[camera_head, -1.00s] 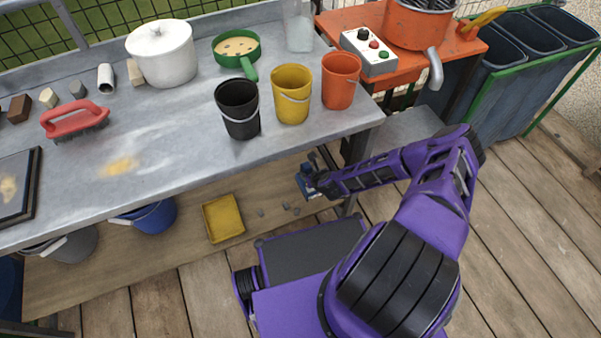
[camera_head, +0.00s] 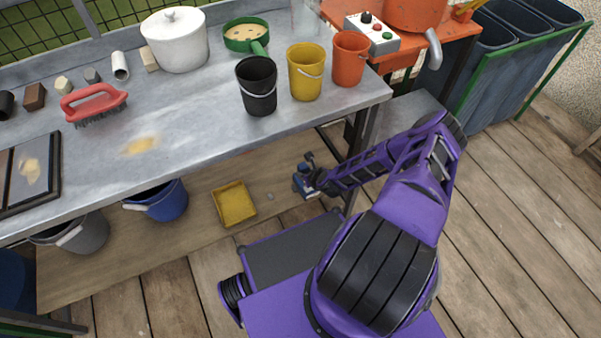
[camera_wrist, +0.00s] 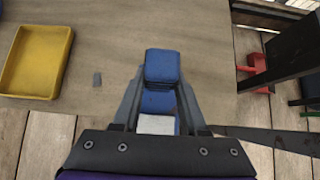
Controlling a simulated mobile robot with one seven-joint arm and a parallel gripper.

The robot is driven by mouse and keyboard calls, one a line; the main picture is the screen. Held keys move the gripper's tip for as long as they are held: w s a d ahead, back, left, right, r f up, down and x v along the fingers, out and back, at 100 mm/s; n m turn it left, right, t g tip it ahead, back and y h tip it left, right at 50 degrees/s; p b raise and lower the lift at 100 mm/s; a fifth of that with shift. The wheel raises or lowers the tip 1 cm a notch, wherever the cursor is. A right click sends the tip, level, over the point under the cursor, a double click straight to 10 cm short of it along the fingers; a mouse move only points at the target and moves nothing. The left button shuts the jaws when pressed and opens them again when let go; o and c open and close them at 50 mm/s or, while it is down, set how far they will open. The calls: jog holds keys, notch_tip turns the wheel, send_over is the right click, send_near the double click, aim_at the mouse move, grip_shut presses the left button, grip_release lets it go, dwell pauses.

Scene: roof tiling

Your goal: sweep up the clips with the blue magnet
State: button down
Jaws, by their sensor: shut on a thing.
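My gripper (camera_wrist: 160,98) is shut on the blue magnet (camera_wrist: 162,68), a blue block with a pale patch at its near end. In the head view the magnet (camera_head: 301,184) is low over or on the wooden lower shelf, under the workbench; I cannot tell if it touches. One small grey clip (camera_wrist: 97,79) lies on the shelf left of the magnet, apart from it. This clip also shows in the head view (camera_head: 270,196). No other clips show; the magnet's underside is hidden. A yellow tray (camera_head: 235,204) lies left of the clip and looks empty.
The metal workbench top (camera_head: 200,135) overhangs the shelf (camera_head: 120,255). A dark bench leg (camera_head: 362,140) stands right of my gripper. A blue bucket (camera_head: 160,202) and a grey bucket (camera_head: 82,236) stand left of the tray. The shelf between tray and magnet is mostly clear.

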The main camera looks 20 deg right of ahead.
jog(key=shift+f, duration=0.1)
jog(key=shift+f+b, duration=0.65)
jog(key=shift+f, duration=1.15)
jog(key=shift+r, duration=0.1)
jog(key=shift+r+p, duration=1.05)
jog(key=shift+r, duration=0.65)
